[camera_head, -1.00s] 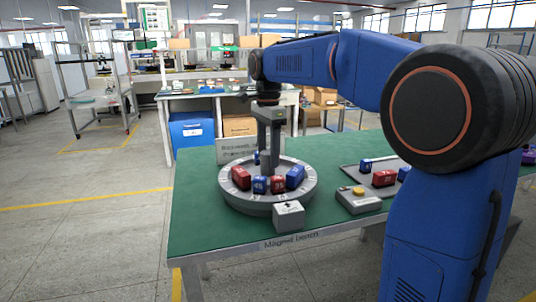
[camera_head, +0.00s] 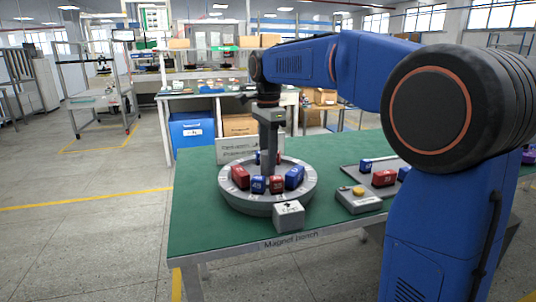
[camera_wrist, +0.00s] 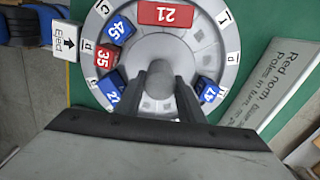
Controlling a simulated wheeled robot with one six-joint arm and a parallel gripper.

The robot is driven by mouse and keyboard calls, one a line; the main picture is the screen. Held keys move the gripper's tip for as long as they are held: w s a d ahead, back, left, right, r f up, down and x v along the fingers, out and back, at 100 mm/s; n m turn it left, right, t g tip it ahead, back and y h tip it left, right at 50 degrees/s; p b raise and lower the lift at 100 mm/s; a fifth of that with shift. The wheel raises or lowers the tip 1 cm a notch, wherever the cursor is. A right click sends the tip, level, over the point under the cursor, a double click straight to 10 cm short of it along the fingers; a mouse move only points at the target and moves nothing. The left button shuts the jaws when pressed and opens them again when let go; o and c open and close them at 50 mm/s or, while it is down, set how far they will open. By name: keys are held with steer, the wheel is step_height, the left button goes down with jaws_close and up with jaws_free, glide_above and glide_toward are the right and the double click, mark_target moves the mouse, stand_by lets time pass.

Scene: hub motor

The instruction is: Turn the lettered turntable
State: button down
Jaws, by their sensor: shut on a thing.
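The lettered turntable (camera_head: 290,203) is a round grey disc with a lettered rim, on the green bench; its rim also shows in the wrist view (camera_wrist: 228,42). Numbered red and blue blocks sit around it: red 21 (camera_wrist: 166,14), blue 45 (camera_wrist: 119,31), red 35 (camera_wrist: 106,56), blue 47 (camera_wrist: 207,92) and a partly hidden blue one (camera_wrist: 109,92). My gripper (camera_wrist: 159,88) points down at the middle, its fingers shut on the grey central knob (camera_wrist: 157,78). In the head view my gripper (camera_head: 269,150) hides part of the far side.
A grey box with an arrow (camera_head: 289,217), marked Eject, stands at the turntable's front edge. A sign (camera_head: 236,150) stands behind it. To the right are a box with a yellow button (camera_head: 358,196) and a tray (camera_head: 350,172) with red and blue blocks.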

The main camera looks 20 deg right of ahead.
steer(key=shift+m, duration=2.8)
steer(key=c, duration=1.2)
jaws_free()
steer(key=shift+r, duration=0.15)
step_height(320, 180, up, 17)
steer(key=shift+r, duration=0.1)
